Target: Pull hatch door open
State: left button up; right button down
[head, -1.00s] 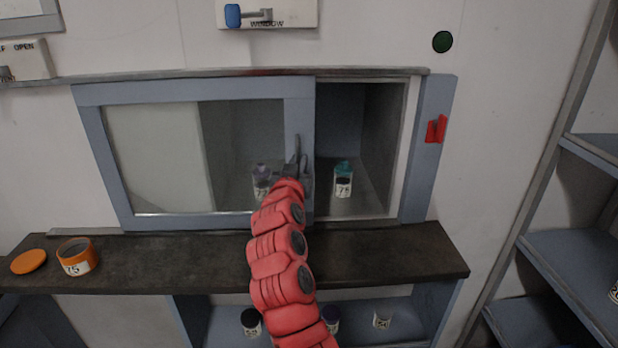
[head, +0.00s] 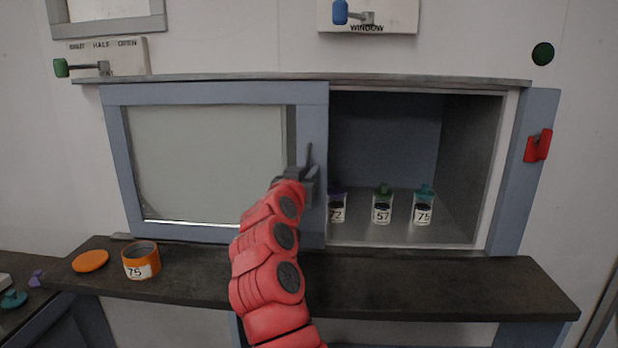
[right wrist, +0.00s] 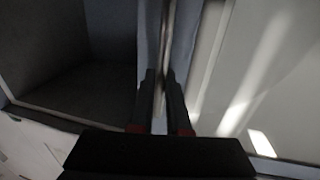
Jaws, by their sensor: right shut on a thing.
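The hatch door (head: 115,150) is a blue-grey sliding frame with a glass pane. It covers the left part of the hatch opening, and the right part (head: 385,135) is uncovered. My right gripper (head: 308,172) is at the right side of the door frame. It is shut on the door's handle (head: 309,153), a thin upright bar; in the right wrist view the fingers (right wrist: 160,108) pinch this bar edge-on. My left gripper is not in view.
Inside the hatch stand jars marked 72 (head: 337,210), 57 (head: 382,210) and 75 (head: 423,210). A dark ledge (head: 430,285) runs below, holding an orange container (head: 141,262) and an orange lid (head: 90,261). A red latch piece (head: 538,146) sits on the right frame.

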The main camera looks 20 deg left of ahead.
jog(key=shift+a+f, duration=0.1)
jog(key=shift+a, duration=0.05)
jog(key=c, duration=1.2)
grip_release()
jog(key=shift+s, duration=0.1)
jog(key=shift+o, duration=0.2)
jog(key=s+d, duration=0.2)
jog(key=s, duration=1.5)
jog(key=shift+s+b, duration=0.15)
jog(key=shift+b, duration=0.15)
jog(key=shift+d, duration=0.1)
